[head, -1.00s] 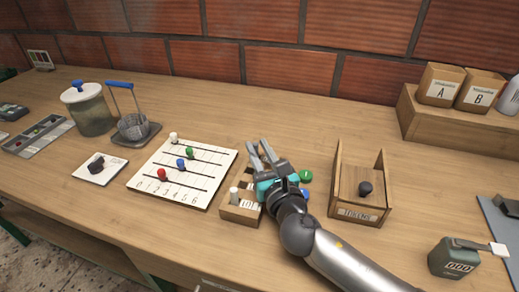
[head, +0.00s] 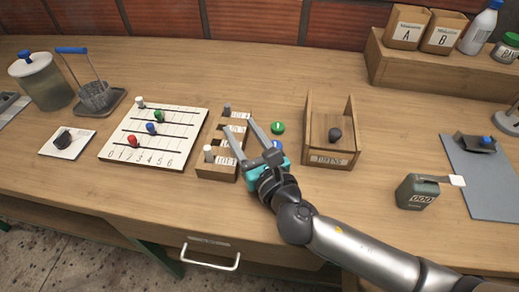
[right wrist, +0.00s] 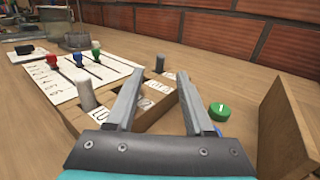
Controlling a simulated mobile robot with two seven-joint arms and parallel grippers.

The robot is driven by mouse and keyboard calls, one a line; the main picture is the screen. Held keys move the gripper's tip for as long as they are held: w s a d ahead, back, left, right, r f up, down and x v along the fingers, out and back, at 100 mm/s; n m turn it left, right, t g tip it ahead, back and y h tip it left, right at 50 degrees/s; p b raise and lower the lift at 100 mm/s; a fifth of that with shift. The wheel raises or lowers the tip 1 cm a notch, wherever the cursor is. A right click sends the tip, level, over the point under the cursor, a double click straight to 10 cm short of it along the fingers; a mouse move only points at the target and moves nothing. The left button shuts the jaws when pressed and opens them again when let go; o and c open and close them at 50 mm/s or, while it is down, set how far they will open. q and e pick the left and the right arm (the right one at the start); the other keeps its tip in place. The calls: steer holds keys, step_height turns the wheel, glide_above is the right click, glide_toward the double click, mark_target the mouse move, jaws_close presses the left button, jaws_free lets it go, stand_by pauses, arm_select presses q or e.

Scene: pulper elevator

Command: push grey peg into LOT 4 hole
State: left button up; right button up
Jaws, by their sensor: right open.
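The wooden lot block (head: 206,171) has several labelled holes; most label numbers are too small to read, so I cannot tell which is LOT 4. A darker grey peg (head: 227,108) stands upright at its far end, also in the right wrist view (right wrist: 160,64). A pale peg (head: 208,153) stands upright at the near end, also in the right wrist view (right wrist: 86,95). My right gripper (head: 238,128) is open and empty over the block, its fingers pointing toward the far end, short of the grey peg. It partly hides the labels. My left gripper is out of view.
The white counting board (head: 118,150) with coloured pegs lies left of the block. A green token (head: 278,128) and a blue token (head: 277,145) lie to its right, near the open wooden tokens box (head: 331,158). Bare tabletop lies behind the block.

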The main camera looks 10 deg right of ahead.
steer(key=v, duration=0.5)
steer(key=r+v, duration=0.1)
steer(key=v, duration=0.2)
steer(key=shift+r, duration=0.1)
stand_by(0.8)
